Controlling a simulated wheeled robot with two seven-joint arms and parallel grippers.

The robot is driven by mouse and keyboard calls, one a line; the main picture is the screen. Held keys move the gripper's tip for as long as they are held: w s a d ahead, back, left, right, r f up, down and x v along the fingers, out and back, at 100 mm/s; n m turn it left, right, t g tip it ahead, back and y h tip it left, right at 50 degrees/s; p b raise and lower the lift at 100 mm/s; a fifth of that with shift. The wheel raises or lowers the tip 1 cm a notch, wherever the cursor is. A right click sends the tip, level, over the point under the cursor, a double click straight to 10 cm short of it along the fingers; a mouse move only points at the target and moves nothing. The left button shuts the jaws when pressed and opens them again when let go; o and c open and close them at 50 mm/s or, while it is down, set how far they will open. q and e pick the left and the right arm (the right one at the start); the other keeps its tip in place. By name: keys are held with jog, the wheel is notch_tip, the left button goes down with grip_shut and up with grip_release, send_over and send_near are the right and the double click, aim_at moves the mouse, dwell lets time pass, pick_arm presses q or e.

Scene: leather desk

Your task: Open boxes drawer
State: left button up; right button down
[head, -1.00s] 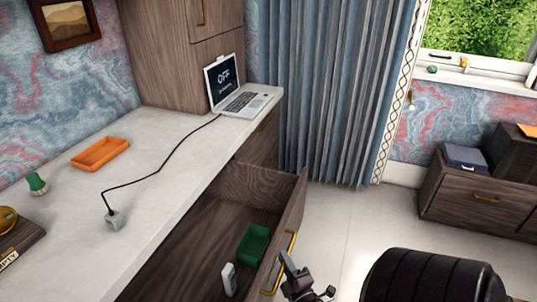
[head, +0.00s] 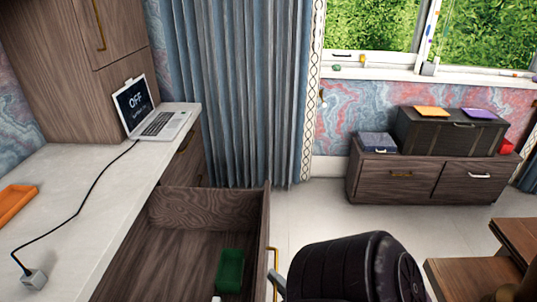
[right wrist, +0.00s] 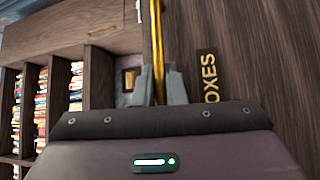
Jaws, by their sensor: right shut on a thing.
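The boxes drawer (head: 205,212) stands open under the desk in the head view, its wooden front seen nearly edge-on. Its gold handle (head: 273,262) is at the lower middle, and it also shows as an upright gold bar in the right wrist view (right wrist: 157,50). My right gripper (right wrist: 158,88) is shut on this handle, a finger on each side. Beside it, the drawer front carries a label reading "BOXES" (right wrist: 208,78). In the head view only a small grey part of my right gripper (head: 277,284) shows. My left gripper is not in view.
A green tray (head: 230,271) lies inside the drawer. The white desktop (head: 95,195) holds a laptop (head: 152,108), an orange tray (head: 14,203) and a corded plug (head: 34,278). A low cabinet (head: 425,180) stands below the window. Pale floor lies clear before it.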

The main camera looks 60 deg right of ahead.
jog(key=shift+s+f, duration=0.1)
jog(key=shift+s, duration=0.05)
jog(key=c, duration=1.8)
grip_release()
jog(key=shift+o, duration=0.2)
jog(key=b+v, duration=0.1)
jog(key=v, duration=0.6)
jog(key=shift+s+a, duration=0.15)
jog(key=shift+s, duration=0.2)
